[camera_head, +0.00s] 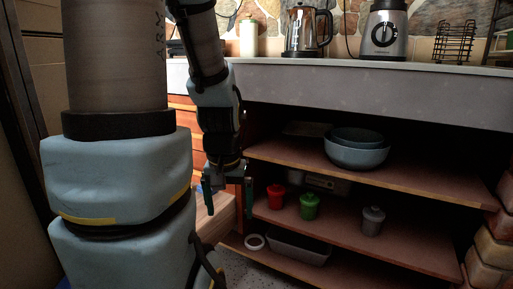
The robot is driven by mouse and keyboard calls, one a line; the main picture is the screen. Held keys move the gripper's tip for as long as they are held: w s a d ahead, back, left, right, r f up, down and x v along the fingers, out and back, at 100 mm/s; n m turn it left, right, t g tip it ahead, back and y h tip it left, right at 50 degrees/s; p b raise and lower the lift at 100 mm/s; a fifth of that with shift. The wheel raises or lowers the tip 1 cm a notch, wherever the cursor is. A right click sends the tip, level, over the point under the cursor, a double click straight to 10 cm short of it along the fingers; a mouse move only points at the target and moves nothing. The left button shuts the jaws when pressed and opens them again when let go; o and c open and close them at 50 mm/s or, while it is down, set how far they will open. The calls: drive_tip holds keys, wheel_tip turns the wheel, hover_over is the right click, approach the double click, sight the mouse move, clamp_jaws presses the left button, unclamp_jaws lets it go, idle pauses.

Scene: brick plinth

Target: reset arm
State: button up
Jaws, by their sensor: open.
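My arm hangs down at the left of the head view, in front of the shelf unit. My gripper (228,199) points downward with its two fingers apart, open and with nothing visible between them. The right finger overlaps the left edge of the shelves in the picture; I cannot tell how close it is to them.
The shelves (410,240) hold blue bowls (357,152), a red container (276,197), a green container (309,206), a grey container (373,220), a white ring (254,242) and a grey tray (299,249). A kettle (303,30) and blender (384,36) stand on the counter (400,85).

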wheel_tip(320, 180, up, 35)
drive_tip(key=p, duration=3.3)
drive_tip(key=shift+r, duration=0.2)
drive_tip(key=shift+f, duration=0.1)
